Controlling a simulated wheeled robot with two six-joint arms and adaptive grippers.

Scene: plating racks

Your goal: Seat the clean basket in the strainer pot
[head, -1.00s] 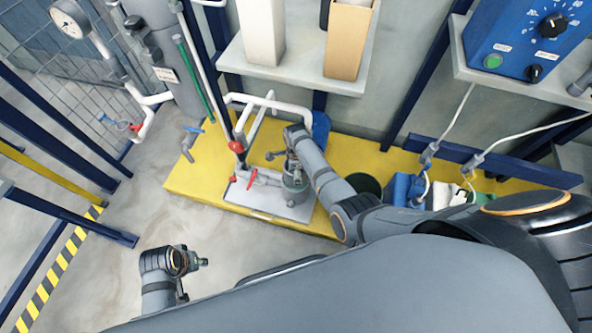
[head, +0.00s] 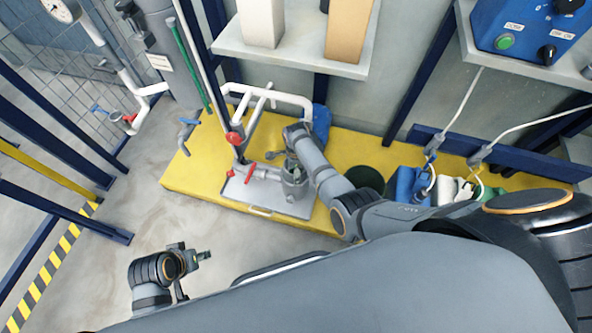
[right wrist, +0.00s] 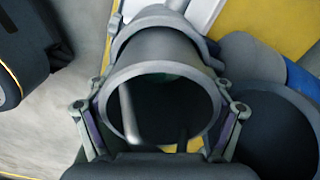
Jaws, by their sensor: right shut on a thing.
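The strainer pot (head: 293,190) is a grey upright body on a light plate on the yellow platform. My right gripper (right wrist: 162,125) is shut on a grey open cylinder (right wrist: 155,55), which I take to be the basket; its fingers lie on either side. A pale rod shows inside its mouth. The cylinder's far end meets a lugged grey collar beyond, and how deep it sits I cannot tell. In the head view my right forearm hides most of the grip. My left gripper (head: 203,256) hangs over the bare floor, too small to read.
White pipes with red valve handles (head: 235,138) stand just left of the pot. A dark green bucket (head: 366,179) is right of my right wrist, with blue and white items (head: 408,186) beyond. A shelf (head: 290,52) with boxes overhangs behind. The floor at left is clear.

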